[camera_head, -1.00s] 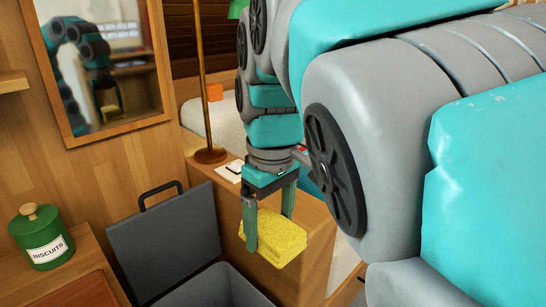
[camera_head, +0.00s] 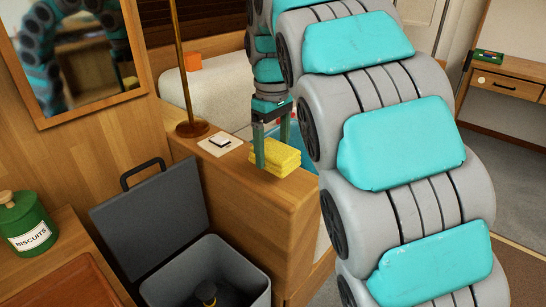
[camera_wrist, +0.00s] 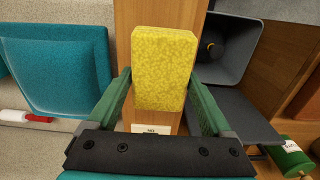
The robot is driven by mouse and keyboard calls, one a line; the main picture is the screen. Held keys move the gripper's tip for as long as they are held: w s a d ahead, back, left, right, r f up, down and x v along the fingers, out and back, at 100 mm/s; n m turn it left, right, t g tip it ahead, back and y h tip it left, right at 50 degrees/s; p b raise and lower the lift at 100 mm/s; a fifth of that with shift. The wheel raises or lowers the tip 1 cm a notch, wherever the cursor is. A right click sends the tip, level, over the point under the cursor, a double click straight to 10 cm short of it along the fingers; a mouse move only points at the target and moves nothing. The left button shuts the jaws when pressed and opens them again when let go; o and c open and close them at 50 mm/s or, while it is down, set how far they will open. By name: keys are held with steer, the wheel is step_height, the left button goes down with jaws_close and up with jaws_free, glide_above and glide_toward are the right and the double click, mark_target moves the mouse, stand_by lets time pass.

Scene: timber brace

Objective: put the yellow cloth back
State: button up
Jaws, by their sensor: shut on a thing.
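The yellow cloth (camera_head: 276,160) is a thick folded block with a speckled surface. My gripper (camera_head: 273,150) points down and is shut on it, one finger on each side. In the head view the cloth is at the top of the wooden partition (camera_head: 262,215), near its right end. I cannot tell whether it touches the wood. In the wrist view the cloth (camera_wrist: 164,65) sits between both fingers of my gripper (camera_wrist: 160,88), with the wooden top behind it.
A white card with a small dark object (camera_head: 220,142) and a brass lamp stand (camera_head: 192,128) are left of the cloth. Below stands an open grey bin (camera_head: 235,262) with a dark item inside. A green biscuit tin (camera_head: 27,225) is at the left. A mirror (camera_head: 75,60) hangs above.

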mark_target(274, 146)
steer(key=shift+w+d, duration=0.15)
steer(key=shift+w, duration=0.2)
steer(key=shift+f, duration=1.75)
steer(key=o, duration=1)
steer(key=shift+c, duration=0.2)
steer(key=shift+r, duration=0.1)
step_height(274, 146, up, 11)
steer(key=p, duration=0.2)
steer(key=shift+p, duration=0.35)
steer(key=shift+r+p, duration=0.45)
steer(key=shift+p, duration=0.15)
steer(key=shift+f, duration=0.1)
